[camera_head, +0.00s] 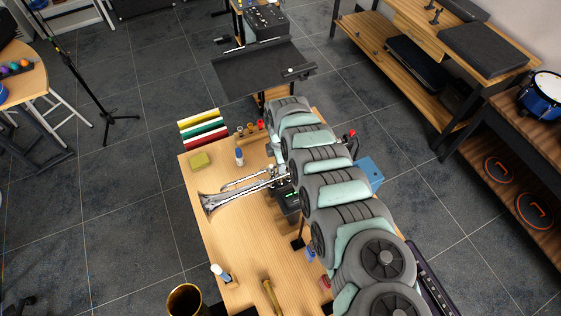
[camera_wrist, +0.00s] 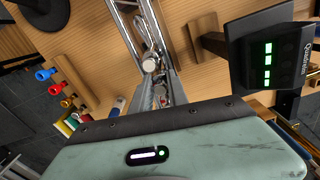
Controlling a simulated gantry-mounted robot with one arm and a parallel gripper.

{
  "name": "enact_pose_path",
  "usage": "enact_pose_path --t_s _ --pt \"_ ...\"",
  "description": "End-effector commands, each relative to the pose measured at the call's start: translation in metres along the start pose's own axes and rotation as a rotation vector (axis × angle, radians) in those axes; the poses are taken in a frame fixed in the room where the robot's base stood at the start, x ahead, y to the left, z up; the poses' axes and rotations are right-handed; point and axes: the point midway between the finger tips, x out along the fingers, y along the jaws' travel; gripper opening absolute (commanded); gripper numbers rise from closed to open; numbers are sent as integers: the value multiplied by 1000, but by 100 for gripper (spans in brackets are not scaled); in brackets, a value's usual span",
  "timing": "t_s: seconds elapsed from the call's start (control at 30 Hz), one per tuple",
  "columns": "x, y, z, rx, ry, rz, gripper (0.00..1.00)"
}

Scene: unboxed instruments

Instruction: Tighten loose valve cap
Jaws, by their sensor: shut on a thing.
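A silver trumpet (camera_head: 222,198) lies across the wooden table in the head view, its bell to the left. Its silver tubing (camera_wrist: 126,22) shows at the top of the wrist view. A round silver valve cap (camera_wrist: 150,64) sits between my fingertips. My gripper (camera_wrist: 156,74) is shut on this cap, at the trumpet's valve end. In the head view my arm covers much of that end, and the cap is too small to make out. I cannot tell whether the cap is fully seated.
A black device with green lights (camera_wrist: 272,55) stands close to the right of my gripper. Coloured small pieces (camera_wrist: 57,89) sit in a wooden rack at left.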

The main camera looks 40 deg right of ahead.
Motion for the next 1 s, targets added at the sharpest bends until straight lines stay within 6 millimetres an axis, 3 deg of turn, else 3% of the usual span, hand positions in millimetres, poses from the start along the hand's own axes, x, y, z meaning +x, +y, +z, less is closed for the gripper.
enact_pose_path --t_s 0.4,0.97,1.0 --pt "-1 0 -1 218 0 0 0" --pt "0 0 0 261 0 0 0" --pt "0 0 0 260 0 0 22"
